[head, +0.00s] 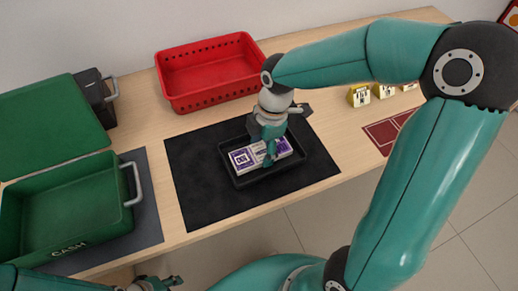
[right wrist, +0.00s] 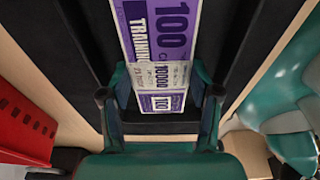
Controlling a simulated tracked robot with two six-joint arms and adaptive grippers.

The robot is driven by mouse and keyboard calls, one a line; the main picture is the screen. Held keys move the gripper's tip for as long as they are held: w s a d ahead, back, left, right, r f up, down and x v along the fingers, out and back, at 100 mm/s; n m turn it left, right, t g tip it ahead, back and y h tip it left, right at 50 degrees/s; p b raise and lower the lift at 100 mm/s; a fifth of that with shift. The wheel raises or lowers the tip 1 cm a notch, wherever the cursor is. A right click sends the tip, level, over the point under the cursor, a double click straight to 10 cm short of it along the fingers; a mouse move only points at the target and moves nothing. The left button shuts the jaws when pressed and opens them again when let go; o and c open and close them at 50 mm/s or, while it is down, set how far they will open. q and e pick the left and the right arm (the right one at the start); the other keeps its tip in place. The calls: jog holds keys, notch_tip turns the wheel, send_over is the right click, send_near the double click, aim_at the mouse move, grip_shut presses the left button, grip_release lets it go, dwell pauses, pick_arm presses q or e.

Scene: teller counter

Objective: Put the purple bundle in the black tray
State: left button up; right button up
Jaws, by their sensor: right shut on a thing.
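The purple bundle (head: 241,159) is a white and purple stack of notes with a printed band. It lies flat inside the black tray (head: 270,174), within its rim. My right gripper (head: 270,150) reaches down over the tray and is shut on the middle of the bundle. In the right wrist view the bundle (right wrist: 155,40) runs between the two fingers of my right gripper (right wrist: 160,98). Whether it bears fully on the tray floor is hard to tell. My left gripper (head: 160,284) is at the bottom edge of the head view, partly cut off, away from the tray.
The black tray stands on a dark mat (head: 195,190). A red basket (head: 210,75) is behind it. A green cash box (head: 65,210) with an open lid is at left. Yellow number markers (head: 382,91) and a dark red mat (head: 385,131) are at right.

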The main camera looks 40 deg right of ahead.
jog(key=o, duration=1.2)
notch_tip(320, 180, up, 12)
jog(key=d+p, duration=0.1)
jog(key=p, duration=0.1)
jog(key=shift+s+d, duration=0.15)
jog(key=shift+d, duration=0.25)
jog(key=shift+s, duration=0.1)
